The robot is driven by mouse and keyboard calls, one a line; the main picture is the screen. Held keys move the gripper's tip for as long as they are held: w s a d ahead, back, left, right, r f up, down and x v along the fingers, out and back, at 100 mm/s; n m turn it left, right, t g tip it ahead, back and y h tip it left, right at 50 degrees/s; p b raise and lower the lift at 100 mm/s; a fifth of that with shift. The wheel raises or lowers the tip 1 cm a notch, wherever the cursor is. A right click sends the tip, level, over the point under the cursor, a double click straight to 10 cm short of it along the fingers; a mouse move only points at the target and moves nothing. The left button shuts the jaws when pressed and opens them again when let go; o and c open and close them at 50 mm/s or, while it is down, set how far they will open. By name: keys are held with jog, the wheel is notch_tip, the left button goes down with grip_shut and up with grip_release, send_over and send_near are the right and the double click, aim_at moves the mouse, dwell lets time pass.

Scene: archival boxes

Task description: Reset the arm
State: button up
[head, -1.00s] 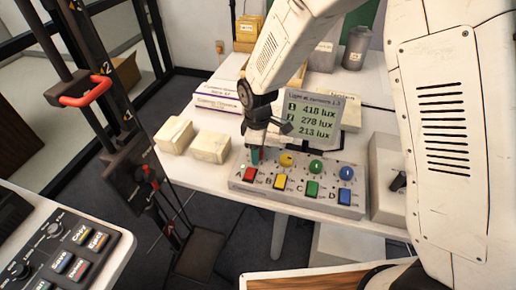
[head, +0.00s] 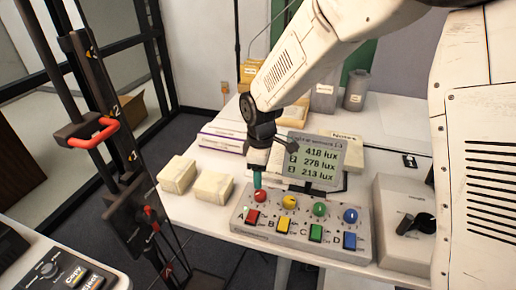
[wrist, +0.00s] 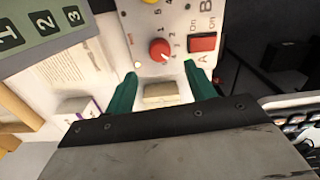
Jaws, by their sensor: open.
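My white arm reaches in from the upper right. My gripper (head: 257,180) has green fingers and hangs just above the red knob (head: 260,196) of a grey control panel (head: 238,223). In the wrist view, my gripper (wrist: 160,72) has its two fingers spread with nothing between them. The red knob (wrist: 160,50) lies just beyond the fingertips there, with a red button (wrist: 202,43) beside it.
Two pale boxes (head: 177,174) (head: 212,189) sit left of the panel. A display (head: 314,160) reading lux values stands behind it. A grey box with a black handle (head: 403,229) stands at right. A dark column with a red handle (head: 88,134) rises at left.

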jog(key=s+d+r+m, duration=0.7)
jog(key=s+d+r, duration=0.2)
jog(key=s+d, duration=0.2)
jog(key=s+d+r+m+t, duration=0.1)
jog(key=s+d+r+m, duration=0.7)
jog(key=s, duration=0.8)
jog(key=d+r, duration=0.2)
jog(key=d, duration=0.2)
jog(key=shift+r, duration=0.2)
jog(key=shift+s, duration=0.1)
